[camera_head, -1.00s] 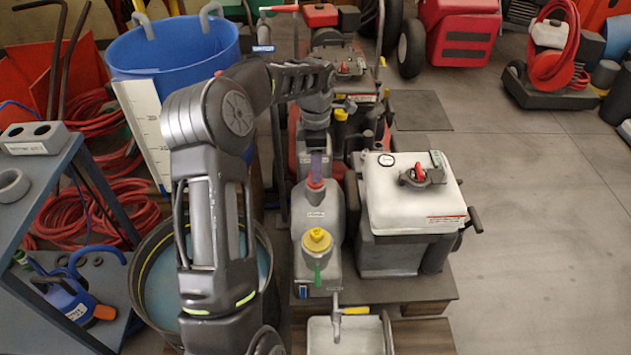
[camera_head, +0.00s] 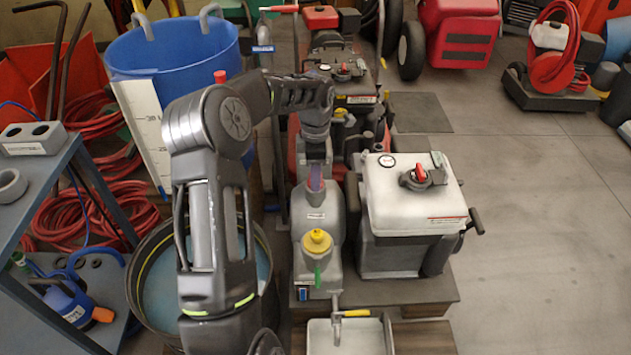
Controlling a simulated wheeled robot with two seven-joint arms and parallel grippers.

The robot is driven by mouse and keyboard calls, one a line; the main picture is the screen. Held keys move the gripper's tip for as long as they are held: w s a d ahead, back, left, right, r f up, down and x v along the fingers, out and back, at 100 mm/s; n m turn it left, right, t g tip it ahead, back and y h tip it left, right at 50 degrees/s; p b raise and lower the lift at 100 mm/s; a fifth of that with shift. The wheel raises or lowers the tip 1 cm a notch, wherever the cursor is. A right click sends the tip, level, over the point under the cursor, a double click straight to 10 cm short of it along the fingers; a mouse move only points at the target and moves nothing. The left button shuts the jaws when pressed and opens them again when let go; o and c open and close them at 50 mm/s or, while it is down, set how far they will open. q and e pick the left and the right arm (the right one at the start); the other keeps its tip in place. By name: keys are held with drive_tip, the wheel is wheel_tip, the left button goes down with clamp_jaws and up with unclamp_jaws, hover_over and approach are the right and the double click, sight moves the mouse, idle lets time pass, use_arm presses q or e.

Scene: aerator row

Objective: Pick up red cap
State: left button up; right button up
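A grey jug (camera_head: 312,222) stands in the middle, with its neck right below my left gripper (camera_head: 316,184). The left gripper points straight down at the neck. My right gripper is not in view.
A white-topped tank (camera_head: 412,195) with a red knob stands close to the right of the jug. A blue bucket (camera_head: 180,50) is behind my arm, with a small red-topped item (camera_head: 220,76) near it. The floor at the right is open.

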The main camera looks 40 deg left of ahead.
use_arm(q)
clamp_jaws()
idle(0.4)
wheel_tip(320, 180, up, 10)
drive_tip(key=shift+r+p, duration=0.1)
drive_tip(key=shift+p, duration=1)
drive_tip(key=w+d+r+m, duration=0.1)
drive_tip(key=d+r+m, duration=0.1)
drive_tip(key=d+m, duration=1)
drive_tip(key=w+d+r+m, duration=0.1)
drive_tip(key=d+r+m, duration=0.2)
drive_tip(key=d+m, duration=0.9)
drive_tip(key=shift+d+r+m, duration=0.3)
drive_tip(key=shift+d+m, duration=0.05)
drive_tip(key=shift+m, duration=0.65)
